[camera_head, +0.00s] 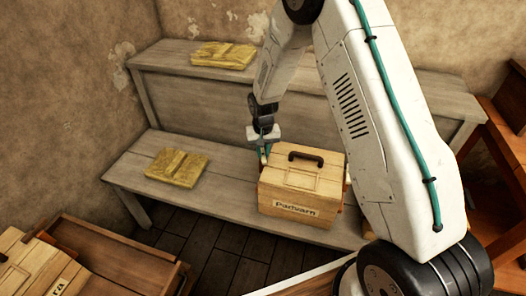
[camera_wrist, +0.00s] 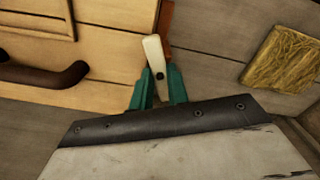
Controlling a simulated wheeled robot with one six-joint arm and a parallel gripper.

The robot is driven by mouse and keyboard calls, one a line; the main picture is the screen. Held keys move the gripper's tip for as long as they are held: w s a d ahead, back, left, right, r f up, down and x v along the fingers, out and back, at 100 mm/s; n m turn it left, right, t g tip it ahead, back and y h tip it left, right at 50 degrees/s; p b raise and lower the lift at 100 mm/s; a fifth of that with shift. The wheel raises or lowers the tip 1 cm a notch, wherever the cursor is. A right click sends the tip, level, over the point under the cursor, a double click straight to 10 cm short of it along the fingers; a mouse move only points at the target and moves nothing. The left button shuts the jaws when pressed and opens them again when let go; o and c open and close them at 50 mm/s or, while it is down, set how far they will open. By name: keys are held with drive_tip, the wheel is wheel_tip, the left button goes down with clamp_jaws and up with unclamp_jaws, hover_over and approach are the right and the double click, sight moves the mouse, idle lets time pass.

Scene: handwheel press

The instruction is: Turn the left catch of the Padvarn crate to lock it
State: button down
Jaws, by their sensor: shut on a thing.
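The Padvarn crate (camera_head: 296,190) is a pale wooden box with a dark handle on its lid and its name on the front. It stands on the lower grey wooden bench. My gripper (camera_head: 265,148) is at the crate's left side. In the wrist view, the green fingers of my gripper (camera_wrist: 157,88) are shut on the left catch (camera_wrist: 153,52), a cream lever with a dark pivot at the crate's edge. The catch's lower end is between the fingertips. The crate's handle (camera_wrist: 45,75) shows at the left of the wrist view.
A straw-coloured pad (camera_head: 177,167) lies on the lower bench (camera_head: 135,185), left of the crate. Another pad (camera_head: 224,55) lies on the upper bench. A second wooden crate (camera_head: 40,268) is at the lower left. Bare bench lies between the pad and the crate.

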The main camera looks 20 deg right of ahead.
sight(263, 154)
drive_tip(key=n, duration=1.2)
drive_tip(key=shift+n, duration=0.4)
idle(0.3)
drive_tip(key=c, duration=1.4)
unclamp_jaws()
drive_tip(key=shift+o, duration=0.2)
wheel_tip(263, 154, up, 8)
drive_tip(key=shift+f, duration=0.1)
